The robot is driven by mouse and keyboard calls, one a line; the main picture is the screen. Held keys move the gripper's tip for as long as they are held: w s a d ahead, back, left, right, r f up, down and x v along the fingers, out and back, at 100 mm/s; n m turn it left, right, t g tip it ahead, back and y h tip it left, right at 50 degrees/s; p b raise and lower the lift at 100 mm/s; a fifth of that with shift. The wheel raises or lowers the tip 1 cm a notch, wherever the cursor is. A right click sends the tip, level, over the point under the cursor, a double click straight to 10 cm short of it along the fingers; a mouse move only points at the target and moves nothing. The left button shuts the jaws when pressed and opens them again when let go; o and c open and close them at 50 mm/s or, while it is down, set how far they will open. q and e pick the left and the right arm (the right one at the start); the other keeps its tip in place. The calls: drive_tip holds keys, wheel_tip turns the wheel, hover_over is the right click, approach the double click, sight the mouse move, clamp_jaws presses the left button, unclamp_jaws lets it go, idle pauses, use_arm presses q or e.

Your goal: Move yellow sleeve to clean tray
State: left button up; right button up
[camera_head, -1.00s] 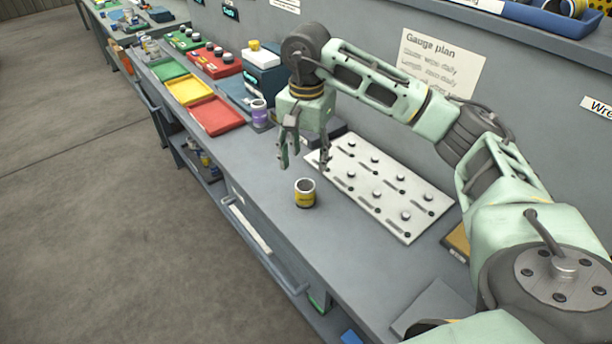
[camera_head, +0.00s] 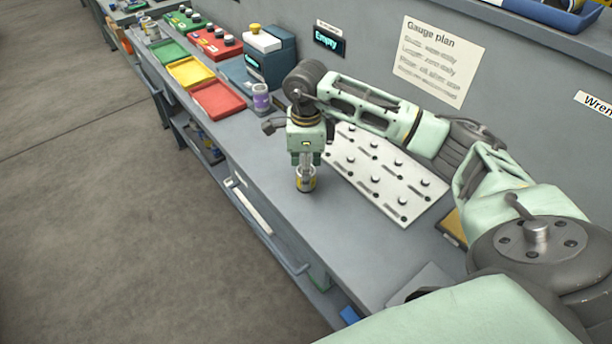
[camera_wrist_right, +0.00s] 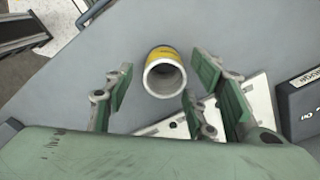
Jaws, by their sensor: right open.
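The yellow sleeve (camera_head: 306,183) stands on the grey bench, a short hollow cylinder with a yellow band and pale rim. It also shows in the right wrist view (camera_wrist_right: 164,73), its open end facing the camera. My right gripper (camera_head: 306,172) is above the sleeve and partly hides it. In the right wrist view its open fingers (camera_wrist_right: 158,88) have the sleeve between and a little beyond them, with gaps on both sides. Green (camera_head: 170,50), yellow (camera_head: 191,72) and red (camera_head: 218,99) trays lie farther along the bench; I cannot tell which is the clean tray. My left gripper is not in view.
A white perforated plate (camera_head: 385,178) with several knobs lies right of the sleeve. A purple-banded container (camera_head: 261,98) stands beside the red tray. A blue-grey box (camera_head: 270,50) stands against the back wall. The bench between sleeve and red tray is clear.

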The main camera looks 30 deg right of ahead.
drive_tip(key=shift+f, duration=1.75)
clamp_jaws()
